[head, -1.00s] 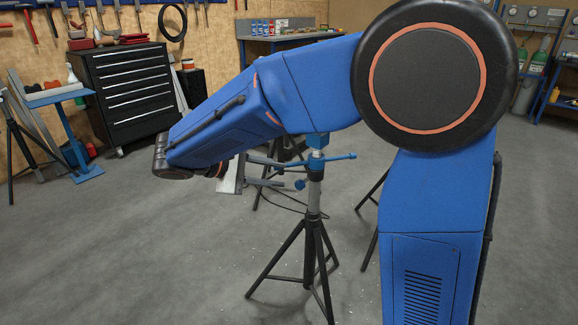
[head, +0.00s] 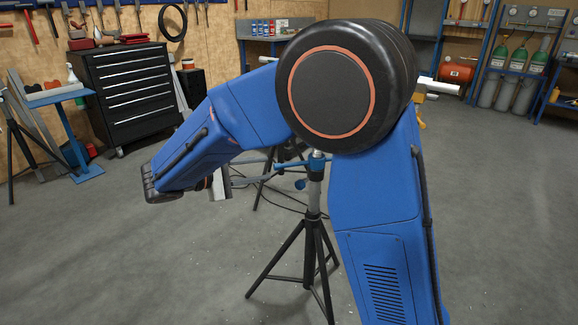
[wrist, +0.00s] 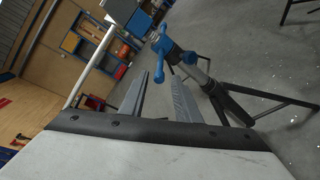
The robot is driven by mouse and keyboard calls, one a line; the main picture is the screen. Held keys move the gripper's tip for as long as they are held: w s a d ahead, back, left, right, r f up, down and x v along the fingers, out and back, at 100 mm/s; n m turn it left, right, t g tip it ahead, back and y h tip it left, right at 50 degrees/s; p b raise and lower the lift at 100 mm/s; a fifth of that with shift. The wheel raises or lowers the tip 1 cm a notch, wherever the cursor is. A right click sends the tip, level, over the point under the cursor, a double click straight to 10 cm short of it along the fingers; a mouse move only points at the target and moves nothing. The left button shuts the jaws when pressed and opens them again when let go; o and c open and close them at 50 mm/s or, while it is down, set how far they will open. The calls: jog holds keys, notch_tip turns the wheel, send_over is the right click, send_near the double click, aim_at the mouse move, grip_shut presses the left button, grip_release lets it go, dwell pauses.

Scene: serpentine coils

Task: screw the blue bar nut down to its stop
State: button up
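The blue bar nut (wrist: 163,44) sits on top of a tripod post, with a bar and rounded ends, in the wrist view. In the head view the blue nut (head: 316,162) shows at the head of the post, partly hidden behind my arm. My gripper (wrist: 160,78) is open, its two grey fingers apart and pointing toward the nut. Nothing is clearly held between them. In the head view my gripper (head: 240,180) is left of the post, apart from the nut as far as I can tell.
The black tripod (head: 305,255) stands on the grey floor, its legs spread. A blue knob (head: 300,184) sticks out from the post below the nut. A white pipe (wrist: 92,66) crosses the wrist view at left. Floor to the left of the tripod is clear.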

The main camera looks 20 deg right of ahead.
aim_at(285, 166)
jog(key=x, duration=1)
jog(key=shift+w+d+f, duration=0.1)
jog(key=shift+w+d, duration=0.05)
jog(key=shift+d, duration=0.2)
jog(key=shift+c, duration=0.6)
grip_shut()
